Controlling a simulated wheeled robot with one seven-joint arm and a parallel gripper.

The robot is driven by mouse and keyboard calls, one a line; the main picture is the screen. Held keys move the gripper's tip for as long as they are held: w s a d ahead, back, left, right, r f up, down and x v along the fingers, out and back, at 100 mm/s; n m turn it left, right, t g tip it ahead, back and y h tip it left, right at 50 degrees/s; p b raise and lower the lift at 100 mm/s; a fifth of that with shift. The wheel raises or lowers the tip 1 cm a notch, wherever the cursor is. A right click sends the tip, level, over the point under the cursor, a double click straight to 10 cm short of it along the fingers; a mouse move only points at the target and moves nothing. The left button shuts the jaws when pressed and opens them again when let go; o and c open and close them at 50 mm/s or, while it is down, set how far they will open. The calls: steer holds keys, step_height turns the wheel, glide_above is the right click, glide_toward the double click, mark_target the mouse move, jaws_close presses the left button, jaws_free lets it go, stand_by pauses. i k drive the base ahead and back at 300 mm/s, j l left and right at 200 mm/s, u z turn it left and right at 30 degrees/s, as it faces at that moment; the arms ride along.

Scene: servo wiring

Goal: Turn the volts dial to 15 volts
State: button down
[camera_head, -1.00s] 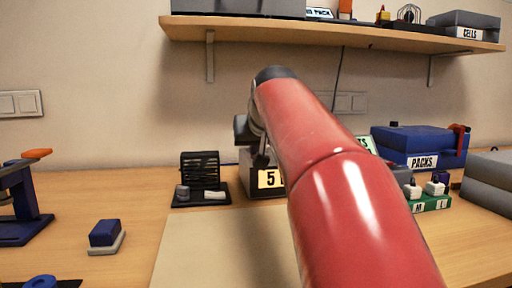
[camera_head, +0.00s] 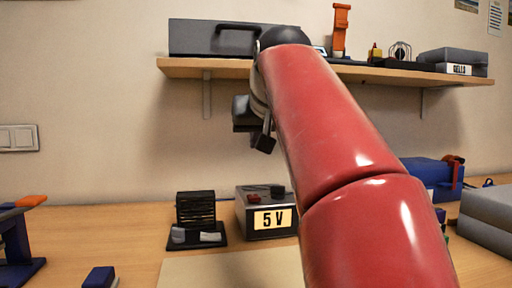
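A dark grey supply box (camera_head: 243,213) stands on the table, left of my red arm in the head view. Its front label (camera_head: 272,219) reads "5 V". On its top are a dark knob (camera_head: 277,190) and a small red part (camera_head: 253,198). I cannot tell from the picture which one is the volts dial. My gripper (camera_head: 264,147) is in the air above the box, apart from it. It is seen small and partly behind my arm, so its opening is unclear. My arm hides the area right of the box.
A black rack (camera_head: 196,207) on a dark base stands left of the box. A pale mat (camera_head: 225,270) lies in front. A blue case (camera_head: 430,172) and grey cases (camera_head: 488,215) are at the right. A wooden shelf (camera_head: 185,68) with a grey case (camera_head: 190,38) is above.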

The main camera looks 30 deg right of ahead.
mark_target(277, 193)
steer(key=k+j, duration=0.2)
steer(key=k, duration=0.3)
steer(key=k+j, duration=0.2)
steer(key=k, duration=0.25)
